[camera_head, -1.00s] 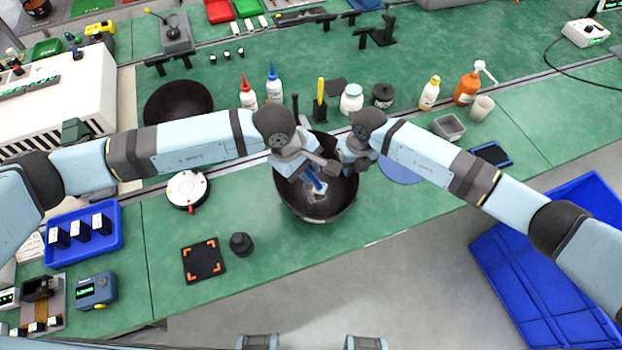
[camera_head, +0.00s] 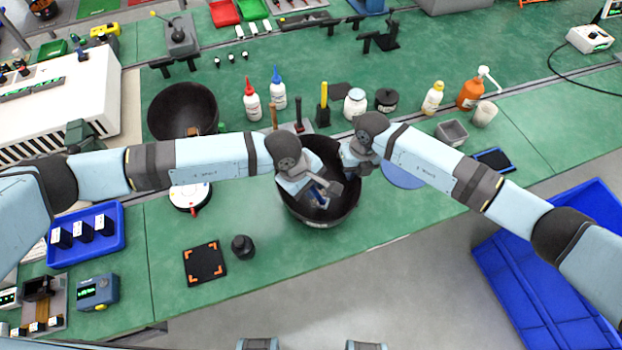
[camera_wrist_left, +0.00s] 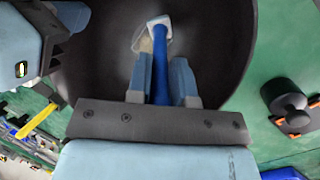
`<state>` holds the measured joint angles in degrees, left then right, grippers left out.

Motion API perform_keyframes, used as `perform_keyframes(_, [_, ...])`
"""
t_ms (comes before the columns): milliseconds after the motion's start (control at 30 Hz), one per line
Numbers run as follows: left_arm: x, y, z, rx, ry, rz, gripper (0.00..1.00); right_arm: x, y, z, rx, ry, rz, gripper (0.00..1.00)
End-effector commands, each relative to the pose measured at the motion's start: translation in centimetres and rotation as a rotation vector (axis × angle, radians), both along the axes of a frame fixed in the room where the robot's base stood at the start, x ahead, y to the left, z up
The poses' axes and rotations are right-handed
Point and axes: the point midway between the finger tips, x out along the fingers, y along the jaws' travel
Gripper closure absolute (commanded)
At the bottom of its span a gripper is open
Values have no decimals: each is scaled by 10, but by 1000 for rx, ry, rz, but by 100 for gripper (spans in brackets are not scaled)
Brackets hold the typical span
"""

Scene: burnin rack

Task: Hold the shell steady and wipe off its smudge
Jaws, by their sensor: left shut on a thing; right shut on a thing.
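The shell (camera_head: 330,215) is a dark, bowl-shaped piece on the green bench, open side up. My left gripper (camera_head: 322,192) is inside the shell's opening, shut on the blue handle of a wiper (camera_head: 318,203). In the left wrist view, the blue handle (camera_wrist_left: 160,70) runs between the fingers (camera_wrist_left: 160,82), and its white head (camera_wrist_left: 155,28) is at the shell's inner surface (camera_wrist_left: 215,40). A pale patch (camera_wrist_left: 145,44) shows beside the head; part of it is covered. My right gripper (camera_head: 358,168) is shut at the shell's upper right rim; its fingertips are hard to make out.
A second dark bowl (camera_head: 182,108) stands at the back left. Bottles (camera_head: 252,103) and a dark jar (camera_head: 386,100) stand behind the shell. A black mat with orange corners (camera_head: 205,263) and a black knobbed weight (camera_head: 243,246) lie at front left. A blue bin (camera_head: 540,290) is at right.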

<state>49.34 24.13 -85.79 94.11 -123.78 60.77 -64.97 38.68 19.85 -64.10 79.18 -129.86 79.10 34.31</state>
Motion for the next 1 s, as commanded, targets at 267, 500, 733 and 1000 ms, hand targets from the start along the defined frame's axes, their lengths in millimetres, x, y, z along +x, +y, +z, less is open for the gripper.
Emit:
perform_keyframes(267, [14,5,-14,1,0,2,100,0,0,0,-1,1,0,100])
perform_keyframes(500, [34,12,-14,1,0,2,100,0,0,0,-1,1,0,100])
perform_keyframes(733, [54,19,-13,1,0,2,100,0,0,0,-1,1,0,100])
perform_keyframes(1000, [77,26,-12,-1,0,2,100,0,0,0,-1,1,0,100])
